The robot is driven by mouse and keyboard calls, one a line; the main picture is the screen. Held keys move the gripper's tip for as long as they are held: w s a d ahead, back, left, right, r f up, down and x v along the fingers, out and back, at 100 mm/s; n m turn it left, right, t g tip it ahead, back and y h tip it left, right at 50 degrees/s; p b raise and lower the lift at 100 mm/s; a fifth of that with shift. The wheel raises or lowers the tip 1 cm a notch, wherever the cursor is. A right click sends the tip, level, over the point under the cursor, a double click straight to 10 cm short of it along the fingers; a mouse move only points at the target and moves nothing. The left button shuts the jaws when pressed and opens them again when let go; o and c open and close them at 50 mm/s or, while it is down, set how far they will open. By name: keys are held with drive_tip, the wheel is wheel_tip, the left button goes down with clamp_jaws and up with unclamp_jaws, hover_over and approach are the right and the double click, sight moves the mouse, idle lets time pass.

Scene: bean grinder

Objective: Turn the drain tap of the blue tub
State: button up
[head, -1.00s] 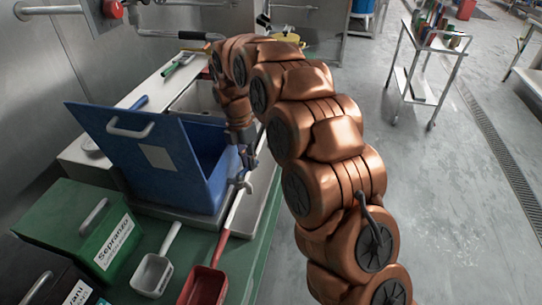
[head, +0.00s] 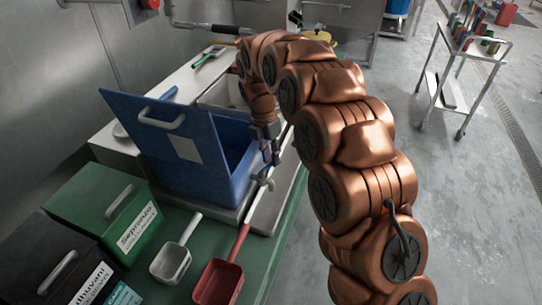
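The blue tub (head: 243,170) stands on the counter left of centre in the head view. Its blue lid (head: 150,125) with a pale handle is raised and tilted to the left. A small pale tap-like part (head: 266,179) shows low at the tub's front right corner, near the end of the red scoop's handle. My gripper (head: 269,150) points down beside the tub's right side, just above that part. Its fingers are small and dark here, and I cannot tell whether they are open or touch the tap.
A white scoop (head: 170,262) and a red scoop (head: 218,283) lie on the green counter in front of the tub. A green bin (head: 105,210) and a black bin (head: 60,268) stand left. A trolley (head: 470,60) stands far right on open floor.

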drive_tip(key=shift+o, duration=0.8)
drive_tip(key=shift+f, duration=0.1)
drive_tip(key=shift+d, duration=0.1)
wheel_tip(320, 180, up, 7)
drive_tip(key=w+a, duration=0.1)
drive_tip(key=shift+r, duration=0.2)
